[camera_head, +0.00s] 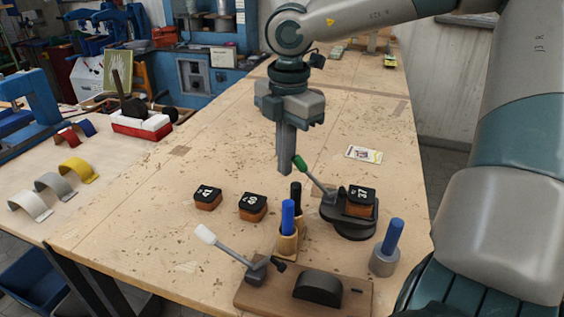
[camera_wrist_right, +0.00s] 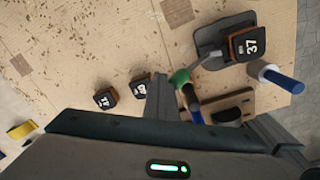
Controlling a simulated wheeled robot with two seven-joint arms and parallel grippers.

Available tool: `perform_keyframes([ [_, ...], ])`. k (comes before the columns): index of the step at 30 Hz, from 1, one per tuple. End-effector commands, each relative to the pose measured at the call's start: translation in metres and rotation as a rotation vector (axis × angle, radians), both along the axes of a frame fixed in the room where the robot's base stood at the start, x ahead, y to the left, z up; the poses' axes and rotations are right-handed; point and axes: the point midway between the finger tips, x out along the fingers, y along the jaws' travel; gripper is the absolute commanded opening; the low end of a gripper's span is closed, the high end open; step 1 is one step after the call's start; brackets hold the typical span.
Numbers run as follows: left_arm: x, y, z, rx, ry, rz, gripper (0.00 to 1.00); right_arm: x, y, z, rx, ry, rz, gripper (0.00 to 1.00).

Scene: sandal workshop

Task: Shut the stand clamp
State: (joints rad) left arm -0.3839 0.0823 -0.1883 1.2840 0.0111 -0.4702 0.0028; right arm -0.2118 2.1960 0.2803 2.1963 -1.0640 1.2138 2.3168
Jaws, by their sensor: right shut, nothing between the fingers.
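The stand clamp is on a round black stand (camera_head: 349,230) at the right of the bench. Its grey lever (camera_head: 316,182) slants up to the left and ends in a green knob (camera_head: 299,162); the knob also shows in the wrist view (camera_wrist_right: 180,76). A black and brown block marked 37 (camera_head: 360,196) sits on the stand, beside the lever's base. My right gripper (camera_head: 284,170) is shut and empty, pointing down just left of the green knob. I cannot tell whether they touch. My left gripper is not in view.
A wooden board (camera_head: 350,287) in front carries a white-tipped lever (camera_head: 206,235). Blue (camera_head: 288,216) and black (camera_head: 296,192) handles stand in a holder; another blue-handled tool (camera_head: 391,238) stands right. Two numbered blocks (camera_head: 208,196) (camera_head: 253,206) lie left. The bench behind is mostly clear.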

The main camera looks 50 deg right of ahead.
Motion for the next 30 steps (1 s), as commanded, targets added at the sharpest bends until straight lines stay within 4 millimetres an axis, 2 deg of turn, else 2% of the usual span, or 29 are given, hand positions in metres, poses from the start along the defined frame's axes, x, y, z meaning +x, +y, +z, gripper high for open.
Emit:
perform_keyframes([
  [1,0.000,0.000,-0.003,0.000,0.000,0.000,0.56,-0.016,-0.003,-0.014,-0.003,0.054,-0.002,0.00],
  [6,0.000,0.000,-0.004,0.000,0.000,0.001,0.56,-0.022,-0.006,-0.012,-0.002,0.054,-0.003,0.00],
  [30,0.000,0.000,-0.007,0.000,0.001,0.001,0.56,-0.032,-0.010,-0.010,0.000,0.054,-0.003,0.00],
])
